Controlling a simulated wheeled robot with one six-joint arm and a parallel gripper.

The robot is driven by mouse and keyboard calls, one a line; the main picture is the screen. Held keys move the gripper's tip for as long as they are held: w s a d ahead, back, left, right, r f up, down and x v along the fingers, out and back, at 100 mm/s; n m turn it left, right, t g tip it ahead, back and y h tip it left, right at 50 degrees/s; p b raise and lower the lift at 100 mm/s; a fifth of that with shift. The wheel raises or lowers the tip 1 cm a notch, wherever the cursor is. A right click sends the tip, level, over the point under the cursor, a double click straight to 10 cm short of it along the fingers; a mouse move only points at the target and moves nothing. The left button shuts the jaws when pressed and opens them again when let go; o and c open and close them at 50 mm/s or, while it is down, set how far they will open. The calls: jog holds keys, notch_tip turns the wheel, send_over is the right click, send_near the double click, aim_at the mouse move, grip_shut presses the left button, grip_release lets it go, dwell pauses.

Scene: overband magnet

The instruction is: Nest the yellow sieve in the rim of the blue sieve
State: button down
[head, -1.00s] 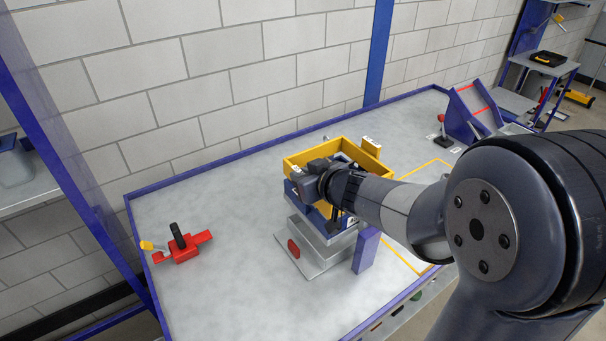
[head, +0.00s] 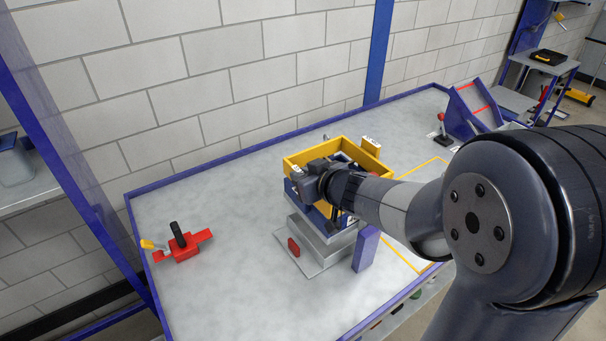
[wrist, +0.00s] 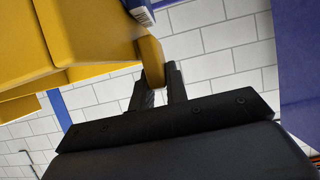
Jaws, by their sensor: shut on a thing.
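The yellow sieve (head: 303,157) is a square open frame above the blue sieve (head: 299,189) in the head view. The blue sieve sits on a grey metal stand. My gripper (wrist: 160,82) is shut on a yellow tab on the side of the yellow sieve, whose wall (wrist: 88,30) fills the upper left of the wrist view. In the head view my wrist covers the near side of both sieves. I cannot tell whether the yellow sieve is seated in the blue rim or just above it.
The grey stand (head: 322,254) has a red button (head: 294,247) on its front. A purple block (head: 366,249) stands close to its right. A red clamp-like tool (head: 184,247) lies at the left of the table. A blue ramp (head: 474,110) is at the back right. The table's left middle is clear.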

jog(key=shift+f+b, duration=0.55)
jog(key=shift+f, duration=0.25)
jog(key=c, duration=1.3)
grip_release()
jog(key=shift+p+v, duration=1.6)
jog(key=shift+v, duration=3.8)
